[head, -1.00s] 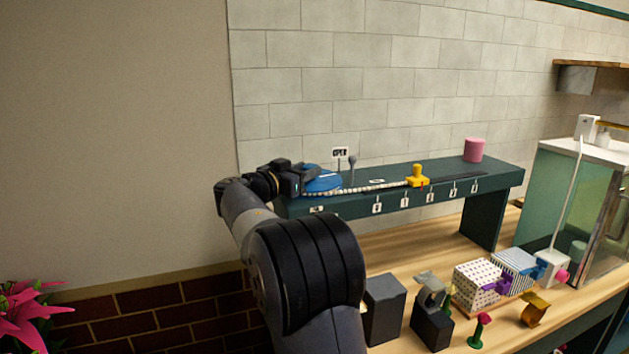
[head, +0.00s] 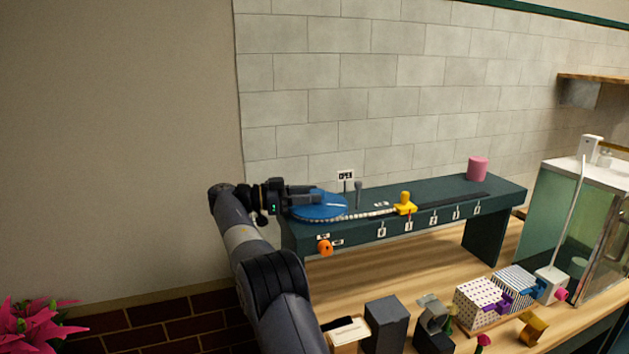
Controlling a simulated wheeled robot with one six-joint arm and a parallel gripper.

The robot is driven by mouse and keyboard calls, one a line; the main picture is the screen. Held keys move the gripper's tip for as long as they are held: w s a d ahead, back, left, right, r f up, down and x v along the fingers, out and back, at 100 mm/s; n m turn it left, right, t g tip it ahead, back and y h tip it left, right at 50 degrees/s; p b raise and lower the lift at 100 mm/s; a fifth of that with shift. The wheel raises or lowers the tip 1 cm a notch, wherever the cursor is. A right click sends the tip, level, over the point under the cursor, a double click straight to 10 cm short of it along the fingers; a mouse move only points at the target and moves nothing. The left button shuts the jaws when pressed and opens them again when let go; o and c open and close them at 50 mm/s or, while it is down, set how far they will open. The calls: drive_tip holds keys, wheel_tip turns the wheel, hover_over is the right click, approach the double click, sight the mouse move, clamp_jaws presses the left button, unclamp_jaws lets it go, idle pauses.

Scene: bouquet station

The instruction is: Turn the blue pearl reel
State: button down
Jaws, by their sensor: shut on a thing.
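The blue pearl reel (head: 319,211) is a flat blue disc lying at the left end of the dark green raised bench (head: 468,203). A white pearl strand (head: 369,214) runs from its front edge to the right along the bench top. A yellow slider (head: 405,203) sits at the strand's right end. My gripper (head: 312,192) comes in from the left over the reel. Its fingers are shut at the reel's far upper side, apparently on a small part there that they mostly hide.
A grey post (head: 358,192) and an "OPEN" sign (head: 346,176) stand just behind the reel. An orange knob (head: 325,248) is on the bench front. A pink cylinder (head: 477,169) stands at the right. Patterned boxes (head: 478,303) and a glass cabinet (head: 589,222) are on the lower table.

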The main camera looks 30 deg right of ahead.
drive_tip(key=shift+w+d+r+m+g+y+p, duration=0.15)
drive_tip(key=shift+m+g+y+p, duration=0.15)
drive_tip(key=shift+m+g+p, duration=0.6)
drive_tip(key=shift+n, duration=0.3)
drive_tip(key=c, duration=0.9)
unclamp_jaws()
drive_tip(key=shift+f+n+t+b, duration=0.3)
drive_tip(key=shift+f+t+b, duration=0.1)
drive_tip(key=shift+b, duration=0.55)
drive_tip(key=t+b, duration=0.1)
drive_tip(key=n+b, duration=0.1)
drive_tip(key=b, duration=0.1)
drive_tip(key=shift+s+t+h, duration=0.25)
drive_tip(key=shift+t+h, duration=0.15)
